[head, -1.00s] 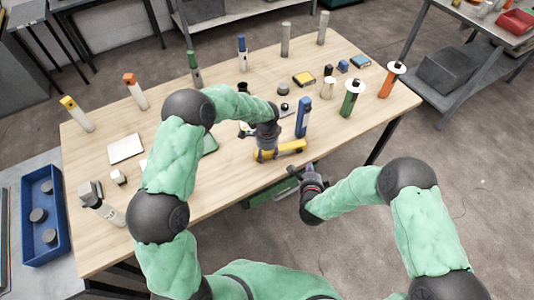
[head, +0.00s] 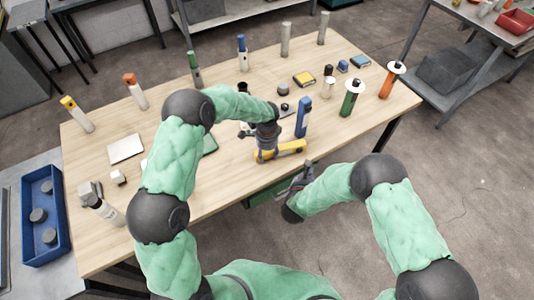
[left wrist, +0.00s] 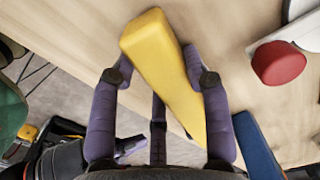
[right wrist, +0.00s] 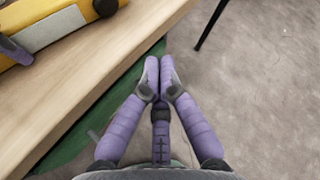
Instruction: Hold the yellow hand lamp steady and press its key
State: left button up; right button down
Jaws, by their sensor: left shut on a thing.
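The yellow hand lamp (head: 292,147) lies near the front edge of the wooden table. My left gripper (head: 266,153) is over its left part. In the left wrist view the yellow body (left wrist: 165,65) sits between the purple fingers, which are closed on it. My right gripper (head: 306,170) is just off the table's front edge, to the lower right of the lamp. In the right wrist view its fingertips (right wrist: 159,72) meet with nothing between them. I cannot make out the key for sure.
A blue upright tool (head: 303,118) stands just behind the lamp. A green cylinder (head: 351,98) and an orange one (head: 391,80) stand to the right. A green thing (head: 265,192) is below the table's front edge. Open floor lies right of my right gripper.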

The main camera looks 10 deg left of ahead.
send_near(304, 151)
jog(key=shift+x, duration=2.1)
jog(key=shift+d, duration=0.15)
jog(key=shift+w, duration=0.35)
jog(key=shift+s, duration=0.4)
jog(key=shift+d, duration=0.1)
jog(key=s+d, duration=0.2)
jog(key=s, duration=0.3)
jog(key=shift+s+d, duration=0.15)
jog(key=shift+d, duration=0.25)
